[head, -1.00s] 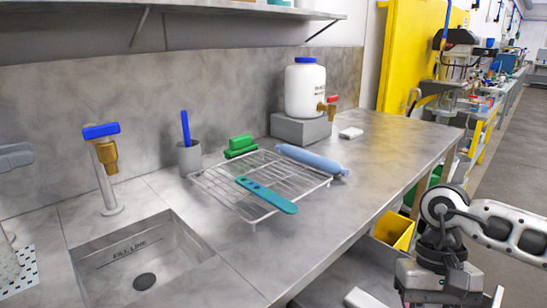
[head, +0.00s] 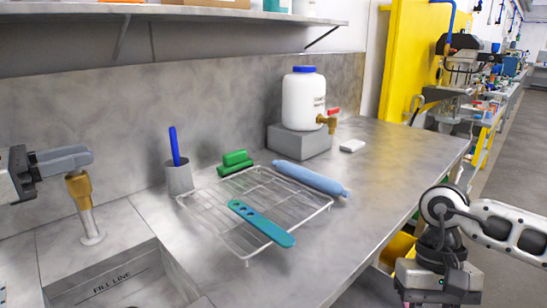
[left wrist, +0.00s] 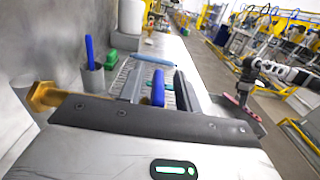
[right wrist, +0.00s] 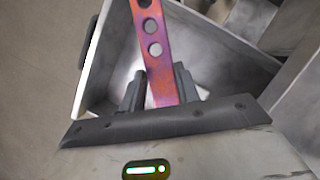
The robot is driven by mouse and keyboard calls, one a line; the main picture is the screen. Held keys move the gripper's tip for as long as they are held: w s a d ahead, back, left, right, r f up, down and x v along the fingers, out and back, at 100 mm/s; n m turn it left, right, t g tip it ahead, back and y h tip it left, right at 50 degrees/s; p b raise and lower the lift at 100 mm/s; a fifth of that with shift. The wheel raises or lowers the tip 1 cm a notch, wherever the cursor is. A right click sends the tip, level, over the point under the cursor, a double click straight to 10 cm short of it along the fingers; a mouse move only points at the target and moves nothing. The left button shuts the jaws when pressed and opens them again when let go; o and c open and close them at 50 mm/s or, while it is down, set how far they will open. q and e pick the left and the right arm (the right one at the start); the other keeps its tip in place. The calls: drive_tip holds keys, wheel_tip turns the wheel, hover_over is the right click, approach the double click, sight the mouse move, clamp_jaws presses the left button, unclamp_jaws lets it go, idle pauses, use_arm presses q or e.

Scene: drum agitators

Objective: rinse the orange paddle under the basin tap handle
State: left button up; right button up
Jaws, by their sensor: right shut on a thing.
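The basin tap (head: 80,195) has a steel post and a brass body. Its blue handle (left wrist: 158,94) shows between the fingers of my left gripper (left wrist: 157,84) in the left wrist view, with gaps beside it. In the head view my left gripper (head: 72,160) hides the handle. My right gripper (right wrist: 159,88) is shut on the paddle (right wrist: 157,62), a holed orange-red strip with purple stains. The left wrist view shows the paddle (left wrist: 243,107) away from the tap, beyond the bench. The basin (head: 120,280) is partly in the head view.
A grey cup (head: 179,180) with a blue stick, a green block (head: 236,160) and a white jug (head: 303,100) stand behind. The bench's right part is mostly clear.

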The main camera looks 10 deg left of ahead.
use_arm(q)
clamp_jaws()
drive_tip(key=shift+f+y, duration=0.1)
drive_tip(key=shift+y, duration=0.2)
drive_tip(key=shift+n+t+y, duration=0.5)
drive_tip(key=shift+n, duration=0.1)
drive_tip(key=n+y+p, duration=0.1)
drive_tip(key=n+t+y+p, duration=0.1)
drive_tip(key=p, duration=0.1)
drive_tip(key=shift+r, duration=0.3)
use_arm(e)
wheel_tip(320, 180, up, 3)
drive_tip(key=shift+r, duration=0.1)
use_arm(q)
drive_tip(key=shift+f+t+y+p, duration=0.2)
drive_tip(key=shift+t+y+p, duration=0.15)
drive_tip(key=shift+y, duration=0.15)
use_arm(e)
drive_tip(key=shift+r, duration=0.2)
drive_tip(key=shift+f, duration=0.1)
